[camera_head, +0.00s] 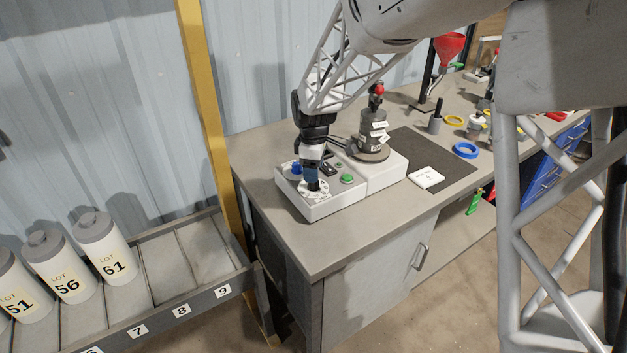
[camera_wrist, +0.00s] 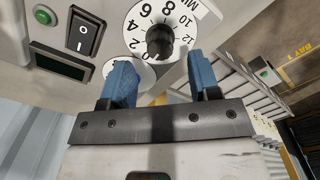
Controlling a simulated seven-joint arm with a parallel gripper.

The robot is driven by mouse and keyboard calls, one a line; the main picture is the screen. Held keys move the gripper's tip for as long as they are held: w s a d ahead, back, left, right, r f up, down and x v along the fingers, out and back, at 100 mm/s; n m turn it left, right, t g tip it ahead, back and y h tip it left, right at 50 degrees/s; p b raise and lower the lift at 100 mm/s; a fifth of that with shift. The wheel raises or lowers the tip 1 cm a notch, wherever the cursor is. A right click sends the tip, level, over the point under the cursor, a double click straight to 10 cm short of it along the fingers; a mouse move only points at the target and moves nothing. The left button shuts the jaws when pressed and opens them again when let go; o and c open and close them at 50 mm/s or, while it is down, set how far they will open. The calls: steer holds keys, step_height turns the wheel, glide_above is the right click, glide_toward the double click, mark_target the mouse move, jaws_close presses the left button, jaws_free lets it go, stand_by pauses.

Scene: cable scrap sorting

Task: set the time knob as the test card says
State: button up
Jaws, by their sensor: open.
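The time knob (camera_wrist: 160,41) is black and stands on a white dial (camera_wrist: 183,18) numbered up to 12 and lettered "MIN". In the wrist view my gripper (camera_wrist: 159,64) is open, with one blue finger to each side of the knob's near edge. I cannot tell whether either finger touches it. In the head view my gripper (camera_head: 312,172) points down over the dial (camera_head: 316,193) on the light grey control box (camera_head: 321,207). A white card (camera_head: 426,178) lies on the bench right of the box; its writing is too small to read.
A blue knob (camera_head: 295,168) and a green button (camera_head: 347,179) are near my gripper. A rocker switch (camera_wrist: 83,32) and dark display (camera_wrist: 62,61) show too. A grey cylindrical device (camera_head: 372,135) stands behind.

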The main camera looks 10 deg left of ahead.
steer(key=shift+f, duration=2.1)
steer(key=c, duration=0.9)
